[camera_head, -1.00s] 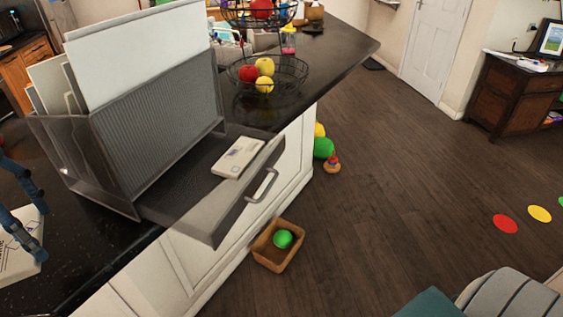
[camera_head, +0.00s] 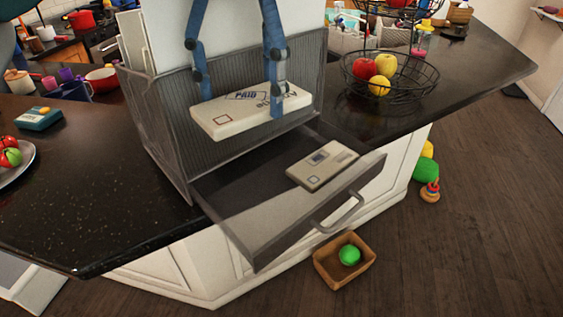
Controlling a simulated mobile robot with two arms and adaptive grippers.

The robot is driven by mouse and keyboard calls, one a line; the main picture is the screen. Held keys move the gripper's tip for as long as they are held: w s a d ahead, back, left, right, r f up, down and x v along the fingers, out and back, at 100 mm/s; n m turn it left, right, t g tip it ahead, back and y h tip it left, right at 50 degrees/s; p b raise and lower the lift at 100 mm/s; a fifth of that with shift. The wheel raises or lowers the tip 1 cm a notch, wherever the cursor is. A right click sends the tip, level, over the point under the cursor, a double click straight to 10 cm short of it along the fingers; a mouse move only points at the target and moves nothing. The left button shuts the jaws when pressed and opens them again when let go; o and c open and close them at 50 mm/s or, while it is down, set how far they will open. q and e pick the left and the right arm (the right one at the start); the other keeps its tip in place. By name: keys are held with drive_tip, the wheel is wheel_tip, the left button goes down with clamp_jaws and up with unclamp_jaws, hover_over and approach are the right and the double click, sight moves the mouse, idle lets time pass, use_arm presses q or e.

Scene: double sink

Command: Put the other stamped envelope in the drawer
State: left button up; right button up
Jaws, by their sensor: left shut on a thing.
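My left gripper (camera_head: 240,103) comes down from the top of the head view, its blue fingers shut on a thick white stamped envelope (camera_head: 228,123). The drawer (camera_head: 240,205) is pulled out below the organizer, over the counter's edge. Another stamped envelope (camera_head: 322,166) lies flat in the drawer's right part. The drawer's left part is bare. My right gripper is not in view.
A wire fruit basket (camera_head: 405,88) stands on the dark counter (camera_head: 95,165) to the right of the organizer. A plate of fruit (camera_head: 20,170) and a blue box (camera_head: 38,117) are at the left. A small brown box with a green ball (camera_head: 349,255) is on the floor.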

use_arm(q)
drive_tip(key=shift+d+n, duration=0.3)
drive_tip(key=shift+d, duration=0.05)
drive_tip(key=f, duration=0.1)
drive_tip(key=s+f+b, duration=0.1)
drive_tip(key=shift+s+a+f, duration=0.1)
drive_tip(key=shift+f, duration=0.2)
wheel_tip(320, 180, down, 6)
drive_tip(key=f, duration=0.1)
drive_tip(key=p, duration=0.1)
hover_over(261, 201)
wheel_tip(261, 201, down, 6)
drive_tip(key=shift+r, duration=0.25)
wheel_tip(261, 201, down, 4)
drive_tip(key=shift+f+p, duration=0.1)
drive_tip(key=shift+p, duration=0.5)
drive_tip(key=shift+f+b, duration=0.15)
drive_tip(key=shift+b, duration=0.15)
drive_tip(key=o, duration=1.1)
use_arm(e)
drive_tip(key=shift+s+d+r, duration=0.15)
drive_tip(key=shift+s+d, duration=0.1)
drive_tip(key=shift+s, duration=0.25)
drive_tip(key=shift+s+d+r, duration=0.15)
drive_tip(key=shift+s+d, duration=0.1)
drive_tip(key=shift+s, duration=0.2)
